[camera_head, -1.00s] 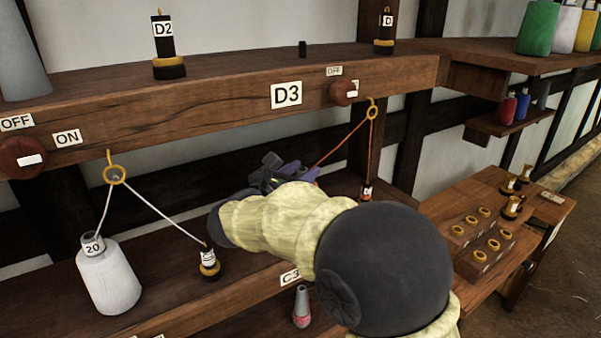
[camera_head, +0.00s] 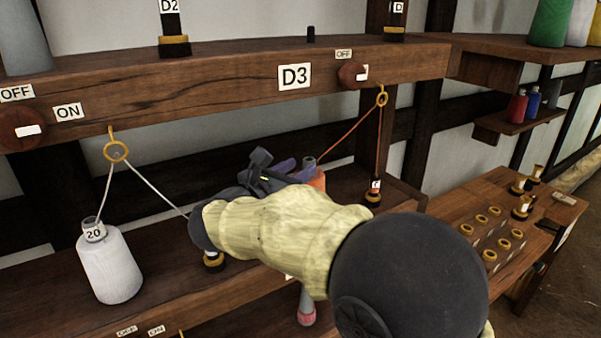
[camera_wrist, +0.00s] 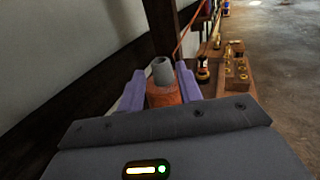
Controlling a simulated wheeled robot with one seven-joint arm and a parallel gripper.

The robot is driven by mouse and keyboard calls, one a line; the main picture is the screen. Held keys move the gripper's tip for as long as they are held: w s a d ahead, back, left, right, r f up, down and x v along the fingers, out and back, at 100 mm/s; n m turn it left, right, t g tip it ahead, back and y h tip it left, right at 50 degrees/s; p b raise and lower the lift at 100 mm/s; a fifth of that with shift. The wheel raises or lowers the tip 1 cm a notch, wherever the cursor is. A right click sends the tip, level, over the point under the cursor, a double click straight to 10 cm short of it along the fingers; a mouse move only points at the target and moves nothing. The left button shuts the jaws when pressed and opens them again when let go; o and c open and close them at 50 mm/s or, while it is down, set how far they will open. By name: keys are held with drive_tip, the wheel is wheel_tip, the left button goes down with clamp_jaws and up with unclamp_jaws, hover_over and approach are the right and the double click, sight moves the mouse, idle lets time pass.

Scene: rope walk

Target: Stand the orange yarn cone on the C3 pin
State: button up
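The orange yarn cone (camera_head: 318,180) with its grey tip shows just past my gripper's purple fingers in the head view. Its lower part is hidden behind my arm. In the wrist view the cone (camera_wrist: 163,95) stands out between the two purple fingers, close to both. An orange thread runs from near its top up to a yellow ring (camera_head: 382,98). My gripper (camera_head: 290,168) points to the right above the lower shelf; whether the fingers press on the cone is unclear.
A white cone labelled 20 (camera_head: 110,268) stands on the lower shelf (camera_head: 60,315) at left. A small dark-and-yellow holder (camera_head: 373,193) stands right of the cone. A pink-based cone (camera_head: 307,308) is below my arm.

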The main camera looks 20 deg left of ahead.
drive_tip(key=b+v, duration=0.4)
drive_tip(key=v, duration=0.2)
drive_tip(key=shift+s, duration=0.35)
drive_tip(key=shift+w, duration=0.1)
idle(0.9)
